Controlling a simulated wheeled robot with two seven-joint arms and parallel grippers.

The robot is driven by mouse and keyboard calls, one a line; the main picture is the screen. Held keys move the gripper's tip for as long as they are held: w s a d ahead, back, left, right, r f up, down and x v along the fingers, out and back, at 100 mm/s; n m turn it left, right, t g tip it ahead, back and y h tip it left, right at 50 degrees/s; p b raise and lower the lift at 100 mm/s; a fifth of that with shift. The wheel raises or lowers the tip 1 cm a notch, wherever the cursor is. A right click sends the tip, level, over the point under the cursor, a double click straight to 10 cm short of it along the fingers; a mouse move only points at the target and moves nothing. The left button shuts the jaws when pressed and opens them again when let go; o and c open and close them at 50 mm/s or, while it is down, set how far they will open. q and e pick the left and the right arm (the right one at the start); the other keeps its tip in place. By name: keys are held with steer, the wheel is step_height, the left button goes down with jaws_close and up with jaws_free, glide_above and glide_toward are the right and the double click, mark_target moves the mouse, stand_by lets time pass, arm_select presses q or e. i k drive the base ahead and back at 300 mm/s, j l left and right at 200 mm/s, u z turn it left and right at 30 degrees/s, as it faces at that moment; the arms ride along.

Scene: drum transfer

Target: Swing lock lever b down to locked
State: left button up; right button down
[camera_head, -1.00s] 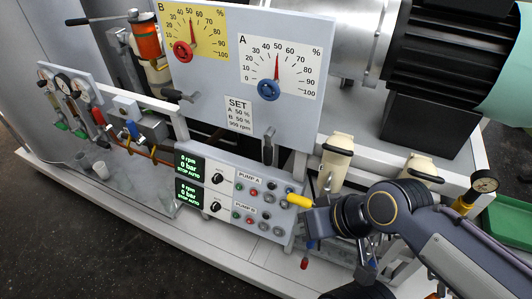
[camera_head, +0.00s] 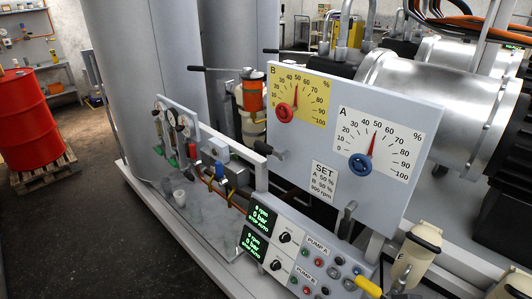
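The dial board (camera_head: 400,110) carries a yellow B dial (camera_head: 299,95) with a red knob and a white A dial (camera_head: 379,142) with a blue knob. Both needles stand near 50. A dark-handled lever (camera_head: 277,154) sticks out roughly sideways at the board's lower left, below the B dial; it appears to be lock lever b. Another dark-handled lever (camera_head: 347,220) below the A dial hangs down, close to vertical. Neither of my grippers is in view, so nothing of mine is seen touching either lever.
The pump panel (camera_head: 310,262) with green displays stands below the board. A yellow handle (camera_head: 368,287) is at the bottom edge. Gauges and valves (camera_head: 178,135) line the left of the bench. A red drum (camera_head: 32,118) on a pallet stands far left; the floor between is clear.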

mark_target(268, 150)
steer(key=i+j, duration=0.15)
steer(key=j, duration=0.15)
steer(key=i+j+z, duration=0.15)
steer(key=i+j, duration=0.2)
steer(key=j, duration=0.3)
steer(key=i+j+z, duration=0.15)
steer(key=j, duration=0.15)
steer(key=i+j, duration=0.15)
steer(key=j, duration=0.2)
steer(key=i+j+z, duration=0.15)
steer(key=j, duration=0.2)
steer(key=i+z, duration=0.15)
steer(key=i, duration=0.15)
